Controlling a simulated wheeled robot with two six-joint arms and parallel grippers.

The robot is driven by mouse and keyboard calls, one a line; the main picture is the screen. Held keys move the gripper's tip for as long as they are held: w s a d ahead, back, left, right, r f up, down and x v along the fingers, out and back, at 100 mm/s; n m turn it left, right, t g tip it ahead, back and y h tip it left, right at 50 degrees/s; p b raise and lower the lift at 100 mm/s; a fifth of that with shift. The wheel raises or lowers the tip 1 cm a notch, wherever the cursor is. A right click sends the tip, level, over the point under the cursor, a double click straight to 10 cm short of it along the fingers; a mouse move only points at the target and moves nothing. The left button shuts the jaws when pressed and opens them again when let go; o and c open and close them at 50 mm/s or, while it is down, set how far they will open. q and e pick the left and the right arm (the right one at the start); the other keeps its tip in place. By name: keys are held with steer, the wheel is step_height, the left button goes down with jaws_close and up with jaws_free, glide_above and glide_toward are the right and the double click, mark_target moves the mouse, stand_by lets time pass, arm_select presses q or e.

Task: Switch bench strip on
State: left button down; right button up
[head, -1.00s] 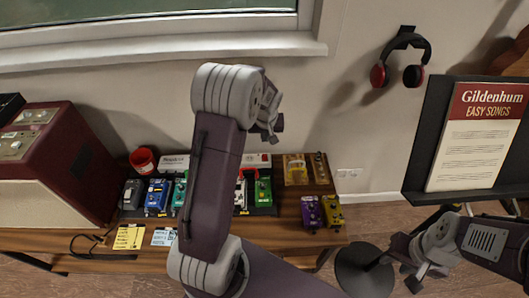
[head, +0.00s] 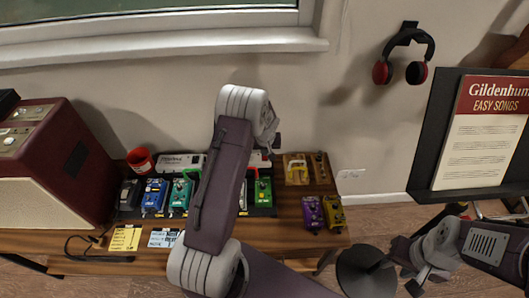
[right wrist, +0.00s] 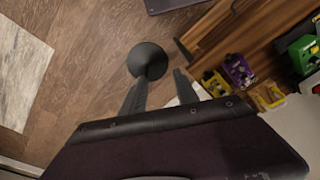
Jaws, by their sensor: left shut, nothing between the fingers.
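A long pale strip (head: 180,161) with dark lettering lies along the back of the wooden bench, against the wall; I take it for the bench strip. My left forearm hides its middle. A red patch shows near its right end; I cannot tell a switch position. My left gripper (head: 274,141) is shut and empty, partly hidden by its wrist, and appears above the strip's right end in the head view. My right gripper (head: 416,285) is low at the right, away from the bench. In the right wrist view its fingers (right wrist: 160,78) are apart and empty.
Several coloured pedals (head: 156,196) stand in front of the strip. A red cup (head: 141,160) and a maroon amplifier (head: 50,165) are at the left. A purple pedal (head: 312,212) stands at the bench's right end. A music stand (head: 425,150) is at the right.

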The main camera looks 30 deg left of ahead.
arm_select(q)
steer(key=shift+f+b, duration=0.45)
steer(key=shift+b, duration=0.2)
steer(key=shift+r, duration=0.3)
steer(key=shift+f, duration=0.1)
steer(key=shift+s+f, duration=0.1)
